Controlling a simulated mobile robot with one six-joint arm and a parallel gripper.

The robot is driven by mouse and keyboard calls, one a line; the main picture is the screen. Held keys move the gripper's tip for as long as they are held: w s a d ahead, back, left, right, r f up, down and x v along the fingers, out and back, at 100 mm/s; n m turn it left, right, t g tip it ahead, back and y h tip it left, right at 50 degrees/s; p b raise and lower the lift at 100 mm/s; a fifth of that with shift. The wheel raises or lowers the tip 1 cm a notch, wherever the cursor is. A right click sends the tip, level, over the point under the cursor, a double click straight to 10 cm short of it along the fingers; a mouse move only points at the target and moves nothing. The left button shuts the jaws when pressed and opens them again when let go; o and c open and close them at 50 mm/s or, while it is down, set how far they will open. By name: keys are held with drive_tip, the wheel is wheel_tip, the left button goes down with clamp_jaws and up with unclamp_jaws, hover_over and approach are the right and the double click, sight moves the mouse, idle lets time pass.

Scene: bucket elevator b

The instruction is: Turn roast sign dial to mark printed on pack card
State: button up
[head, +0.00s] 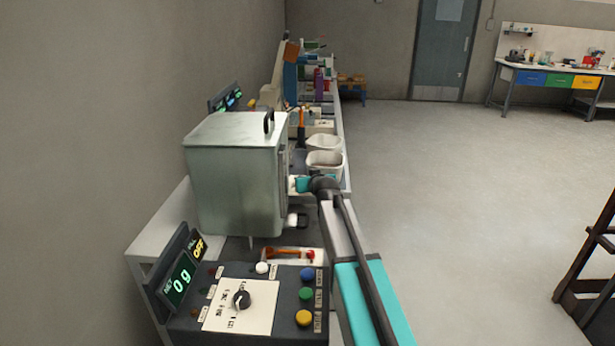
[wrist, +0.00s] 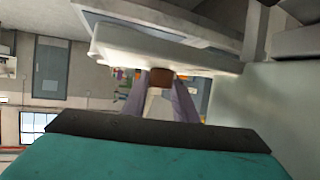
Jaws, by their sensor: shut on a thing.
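In the head view, my gripper (head: 299,184) is at the right side of a pale metal box (head: 232,178), above the bench. In the wrist view, its two grey-purple fingers (wrist: 160,92) are closed on a small brown piece (wrist: 161,77) below a white edge. I cannot tell whether this piece is the roast sign dial; the box and my arm hide that spot in the head view. I cannot make out the roast sign or a pack card. A black knob (head: 241,299) sits on a printed white plate on the near panel, apart from my gripper.
The near panel (head: 285,272) has blue, green and yellow buttons, and a display (head: 178,282) reading 0 g. White bins (head: 324,161) stand beyond my gripper on the bench. Open floor (head: 460,200) lies right of it. A dark frame (head: 595,255) stands at far right.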

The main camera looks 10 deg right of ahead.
drive_tip(key=shift+s+f+m+h+p, duration=0.1)
drive_tip(key=shift+f+m+h+p, duration=0.15)
drive_tip(key=shift+m+h+p, duration=0.85)
drive_tip(key=o, duration=1)
drive_tip(key=shift+r, duration=0.15)
drive_tip(key=shift+o, duration=0.2)
drive_tip(key=shift+s+r, duration=0.1)
drive_tip(key=b+v, duration=0.2)
drive_tip(key=v, duration=1.1)
drive_tip(key=shift+s+r, duration=0.2)
drive_tip(key=shift+a, duration=0.1)
drive_tip(key=shift+f, duration=0.1)
